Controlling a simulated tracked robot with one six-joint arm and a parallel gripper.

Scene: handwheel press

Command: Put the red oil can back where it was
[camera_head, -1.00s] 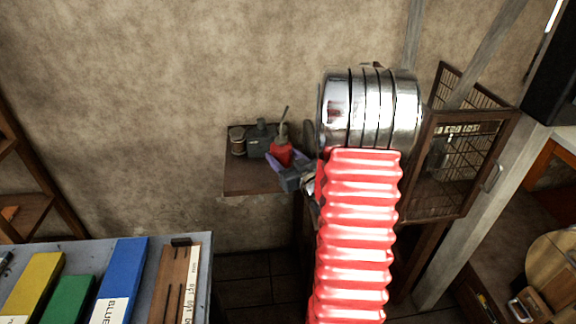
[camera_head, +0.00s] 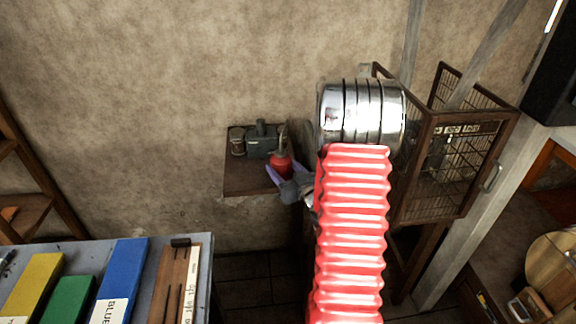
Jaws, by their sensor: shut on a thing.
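The red oil can (camera_head: 281,166) is at the right part of the small wall shelf (camera_head: 238,186), in front of a dark grey device. Its thin spout points up. My gripper (camera_head: 276,174), with purple fingers, is shut on the can from the front right. The fingers and wrist hide part of the can's lower body. I cannot tell whether its base touches the shelf board or is held just above it.
The grey device (camera_head: 262,143) and a small jar (camera_head: 237,142) stand at the back of the shelf. The shelf's front left is bare. A mesh cabinet (camera_head: 440,180) stands to the right. A bench with coloured blocks (camera_head: 121,280) is at the lower left.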

